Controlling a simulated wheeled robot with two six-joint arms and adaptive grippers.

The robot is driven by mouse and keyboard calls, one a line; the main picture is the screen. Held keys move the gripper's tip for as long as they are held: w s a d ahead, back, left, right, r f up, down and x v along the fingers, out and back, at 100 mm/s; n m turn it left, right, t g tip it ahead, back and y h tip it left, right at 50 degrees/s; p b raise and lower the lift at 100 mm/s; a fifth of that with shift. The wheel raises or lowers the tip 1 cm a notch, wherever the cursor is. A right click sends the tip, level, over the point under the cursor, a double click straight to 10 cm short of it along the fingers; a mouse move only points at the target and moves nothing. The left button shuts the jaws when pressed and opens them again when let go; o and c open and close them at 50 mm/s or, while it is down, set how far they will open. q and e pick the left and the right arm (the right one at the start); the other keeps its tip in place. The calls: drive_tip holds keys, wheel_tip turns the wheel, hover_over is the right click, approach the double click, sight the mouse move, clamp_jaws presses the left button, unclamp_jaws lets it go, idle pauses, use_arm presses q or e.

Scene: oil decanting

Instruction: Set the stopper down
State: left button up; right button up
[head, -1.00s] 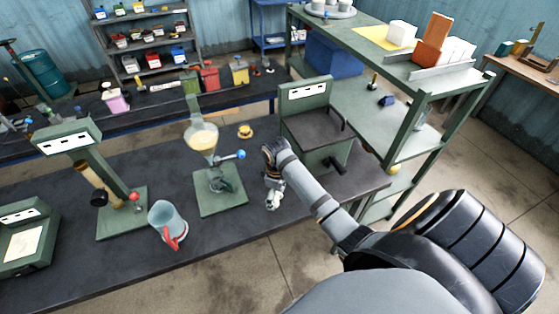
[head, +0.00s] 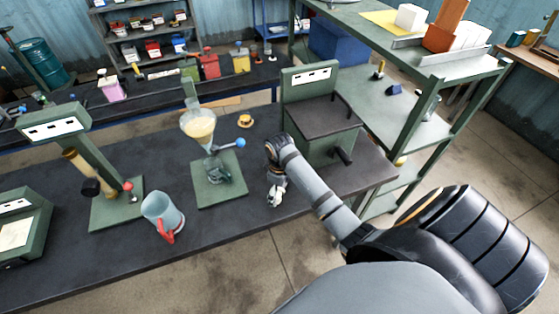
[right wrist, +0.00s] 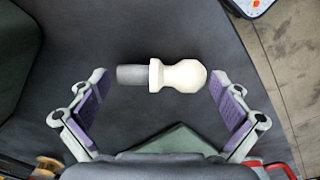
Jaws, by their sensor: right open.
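The stopper (right wrist: 178,75), a pale round knob with a grey plug, lies on its side on the dark bench top in the right wrist view. My right gripper (right wrist: 158,82) is open, with one purple-padded finger beyond each end of the stopper and a gap at both ends. In the head view my right gripper (head: 276,192) is low over the bench, right of the glass funnel vessel (head: 199,128) with yellow oil on its green stand (head: 232,192). The stopper cannot be told clearly from the fingers there. My left gripper is out of view.
A jug (head: 160,212) with a red handle stands left of the funnel stand. A small yellow-brown ring (head: 245,121) lies behind my right gripper. A green box-like device (head: 318,112) stands to the right. The bench front (head: 225,222) is bare.

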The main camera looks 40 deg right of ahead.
sight(280, 191)
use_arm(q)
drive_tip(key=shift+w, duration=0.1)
use_arm(e)
drive_tip(key=shift+r, duration=0.2)
wheel_tip(280, 191, up, 5)
drive_tip(key=shift+f+b, duration=0.15)
drive_tip(key=shift+b, duration=0.3)
use_arm(q)
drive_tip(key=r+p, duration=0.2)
drive_tip(key=p, duration=0.1)
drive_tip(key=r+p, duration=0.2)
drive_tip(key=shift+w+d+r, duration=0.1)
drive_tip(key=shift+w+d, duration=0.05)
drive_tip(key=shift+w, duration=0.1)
use_arm(e)
wheel_tip(280, 191, up, 8)
drive_tip(key=shift+f, duration=0.25)
drive_tip(key=shift+s, duration=0.1)
